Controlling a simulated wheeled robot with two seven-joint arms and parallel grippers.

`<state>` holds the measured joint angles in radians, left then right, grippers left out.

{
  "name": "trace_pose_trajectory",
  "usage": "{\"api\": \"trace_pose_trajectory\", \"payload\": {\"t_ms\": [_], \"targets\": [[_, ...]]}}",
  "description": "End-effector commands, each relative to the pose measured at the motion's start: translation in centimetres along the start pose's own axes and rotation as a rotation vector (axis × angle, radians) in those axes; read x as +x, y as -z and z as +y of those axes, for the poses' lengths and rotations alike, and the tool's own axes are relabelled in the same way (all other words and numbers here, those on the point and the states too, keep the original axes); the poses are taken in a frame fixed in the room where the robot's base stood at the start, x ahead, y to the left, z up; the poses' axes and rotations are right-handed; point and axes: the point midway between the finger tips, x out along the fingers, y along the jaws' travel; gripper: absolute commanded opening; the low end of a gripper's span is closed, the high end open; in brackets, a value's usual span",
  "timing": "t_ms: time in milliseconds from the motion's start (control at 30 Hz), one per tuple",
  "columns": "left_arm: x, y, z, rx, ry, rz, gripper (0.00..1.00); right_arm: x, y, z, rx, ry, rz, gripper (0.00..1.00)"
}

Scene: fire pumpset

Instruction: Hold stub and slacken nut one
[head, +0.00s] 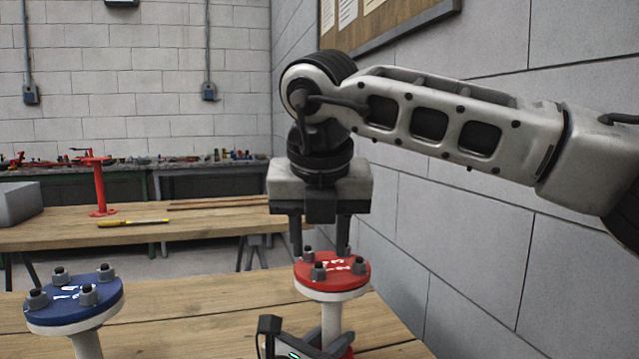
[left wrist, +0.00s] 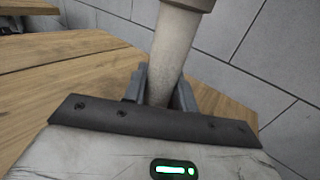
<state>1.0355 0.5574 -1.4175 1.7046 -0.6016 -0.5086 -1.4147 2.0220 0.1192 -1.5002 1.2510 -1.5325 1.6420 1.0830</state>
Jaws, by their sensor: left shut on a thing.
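The red flange (head: 325,284) with several grey nuts (head: 319,270) on its top sits on the pale upright stub (head: 332,316) at the front right of the bench. In the left wrist view the stub (left wrist: 178,45) runs up between my left gripper's fingers (left wrist: 160,92), which are shut on it below the flange. In the head view my left gripper shows only partly at the bottom edge. My right gripper (head: 320,248) points straight down over the red flange. Its two fingers are apart, with nothing seen held between them.
A blue flange (head: 75,308) with several nuts stands on a second stub at the left. Behind is another wooden table (head: 150,235) with a red stand (head: 99,185) and a yellow-handled tool (head: 132,222). A block wall (head: 500,270) closes the right side.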

Motion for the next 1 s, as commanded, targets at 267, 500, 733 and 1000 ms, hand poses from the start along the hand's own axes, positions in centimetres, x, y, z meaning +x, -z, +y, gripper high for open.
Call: {"api": "trace_pose_trajectory", "payload": {"t_ms": [267, 500, 733, 1000], "targets": [[0.0, 0.1, 0.0, -0.001, 0.0, 0.002, 0.0, -5.5, 0.0, 0.1, -0.002, -0.002, -0.001, 0.39], [0.0, 0.1, 0.0, -0.001, 0.0, 0.002, 0.0, -8.2, 0.0, 0.1, -0.003, -0.002, 0.001, 0.39], [0.0, 0.1, 0.0, -0.001, 0.0, 0.002, 0.0, -8.7, 0.1, 0.0, -0.004, -0.001, 0.003, 0.39], [0.0, 0.1, 0.0, -0.001, 0.0, 0.001, 0.53, -8.7, 0.0, 0.0, -0.004, -0.002, 0.003, 0.39]]}}
